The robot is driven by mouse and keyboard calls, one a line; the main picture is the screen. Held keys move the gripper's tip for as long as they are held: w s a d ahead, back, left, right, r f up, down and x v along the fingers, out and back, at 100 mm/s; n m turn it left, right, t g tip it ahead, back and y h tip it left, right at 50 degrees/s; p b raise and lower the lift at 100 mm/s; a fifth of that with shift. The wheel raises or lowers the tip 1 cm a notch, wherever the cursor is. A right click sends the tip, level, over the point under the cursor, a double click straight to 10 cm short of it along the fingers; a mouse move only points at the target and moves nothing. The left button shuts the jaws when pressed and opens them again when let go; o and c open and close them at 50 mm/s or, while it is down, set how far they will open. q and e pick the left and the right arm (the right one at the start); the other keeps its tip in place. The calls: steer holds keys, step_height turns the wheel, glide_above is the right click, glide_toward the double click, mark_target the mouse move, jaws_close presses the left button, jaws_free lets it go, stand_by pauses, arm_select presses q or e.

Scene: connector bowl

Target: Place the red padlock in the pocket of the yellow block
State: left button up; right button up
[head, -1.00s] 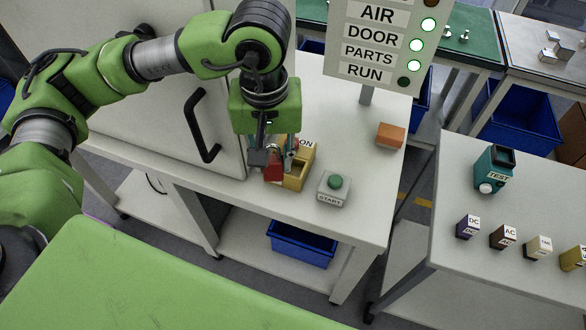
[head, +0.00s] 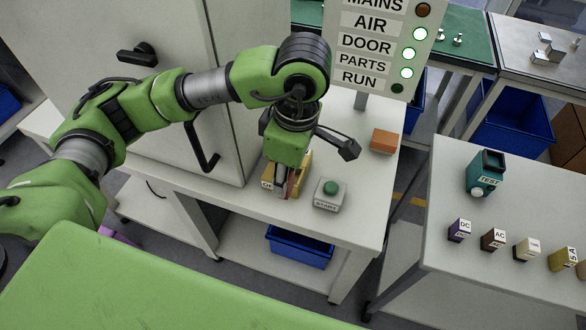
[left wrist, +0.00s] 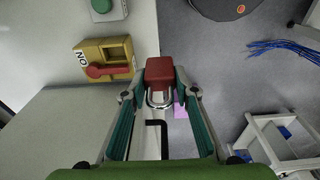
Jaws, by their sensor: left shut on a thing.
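My left gripper (left wrist: 159,80) is shut on the red padlock (left wrist: 159,71), holding its body between teal fingers with the metal shackle towards the wrist camera. The yellow block (left wrist: 118,50) is left of the padlock in the left wrist view, apart from it. The block has a recess with a red lever (left wrist: 100,71) and an ON label. In the head view my left gripper (head: 284,184) is over the yellow block (head: 302,176) and hides much of it. The padlock cannot be made out clearly there. My right gripper is not in view.
A grey START box (head: 330,193) with a green button stands right of the block. An orange block (head: 384,140) lies farther back. A cabinet with a black handle (head: 202,150) stands at the left. The bench's right part is mostly clear.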

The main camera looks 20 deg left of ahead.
arm_select(q)
steer(key=w+f+p, duration=0.1)
steer(key=w+f, duration=0.1)
steer(key=w, duration=0.1)
steer(key=w+a+f+p, duration=0.1)
steer(key=w+f, duration=0.2)
steer(key=w, duration=0.1)
steer(key=w+f+p, duration=0.1)
steer(key=w+f, duration=0.2)
steer(key=shift+w+a, duration=0.15)
steer(key=shift+a, duration=0.2)
steer(key=f+p, duration=0.2)
steer(key=shift+w+f, duration=0.2)
steer(key=shift+f, duration=0.1)
steer(key=shift+f+p, duration=0.3)
steer(key=shift+f, duration=0.1)
steer(key=shift+a+f, duration=0.1)
steer(key=shift+f+b, duration=0.15)
steer(key=shift+b, duration=0.15)
steer(key=o, duration=1.1)
steer(key=shift+o, duration=0.2)
